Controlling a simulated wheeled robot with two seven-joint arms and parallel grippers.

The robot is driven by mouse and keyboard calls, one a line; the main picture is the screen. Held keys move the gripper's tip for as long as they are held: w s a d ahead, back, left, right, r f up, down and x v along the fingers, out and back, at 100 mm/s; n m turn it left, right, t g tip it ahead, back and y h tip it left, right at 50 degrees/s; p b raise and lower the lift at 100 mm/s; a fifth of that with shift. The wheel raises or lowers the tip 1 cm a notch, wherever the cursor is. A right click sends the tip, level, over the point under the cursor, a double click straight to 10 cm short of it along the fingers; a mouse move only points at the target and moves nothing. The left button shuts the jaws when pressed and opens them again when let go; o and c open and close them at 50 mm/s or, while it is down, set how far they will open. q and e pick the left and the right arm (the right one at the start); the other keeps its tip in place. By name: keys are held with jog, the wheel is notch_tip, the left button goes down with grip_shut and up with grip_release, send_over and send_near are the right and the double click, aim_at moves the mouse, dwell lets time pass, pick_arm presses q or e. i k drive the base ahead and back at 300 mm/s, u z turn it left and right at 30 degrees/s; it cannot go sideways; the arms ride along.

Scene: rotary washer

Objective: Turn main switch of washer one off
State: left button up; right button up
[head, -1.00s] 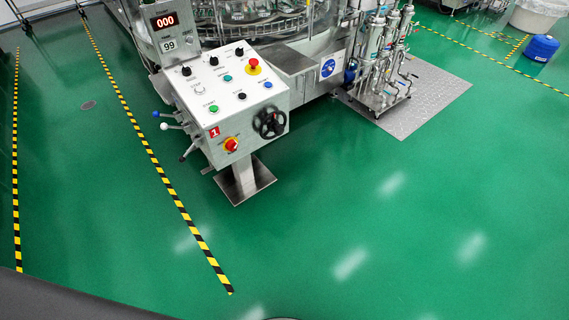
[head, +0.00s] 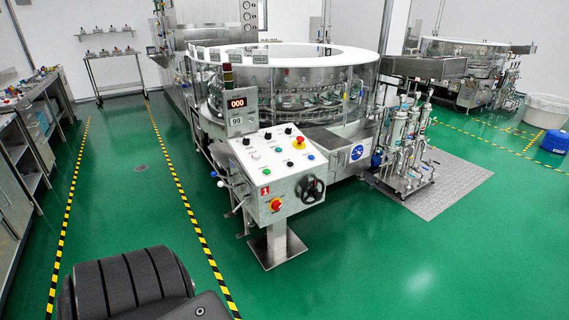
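The rotary washer (head: 290,58) stands in the middle, with a white ring top and clear side panels. Its control panel (head: 250,160) on a metal post faces me and carries a red label with a 1 (head: 265,191). A red rotary switch on a yellow base (head: 276,205) sits on the panel's lower front, left of a black handwheel (head: 310,190). The switch's exact angle is too small to tell. A red mushroom button on yellow (head: 299,142) is on the sloped top. Neither gripper is in view; a dark part of my arm shows at the lower left.
A similar machine (head: 470,65) stands at the back right. A filter unit (head: 407,150) on a metal floor plate (head: 455,188) is right of the panel. Benches (head: 25,150) line the left wall. Yellow-black tape (head: 190,205) marks the green floor, which is clear before the panel.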

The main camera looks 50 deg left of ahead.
aim_at(276, 205)
jog(key=z, duration=0.15)
jog(key=i, duration=2.9)
jog(key=u, duration=1.85)
jog(key=i, duration=1)
jog(key=u, duration=1)
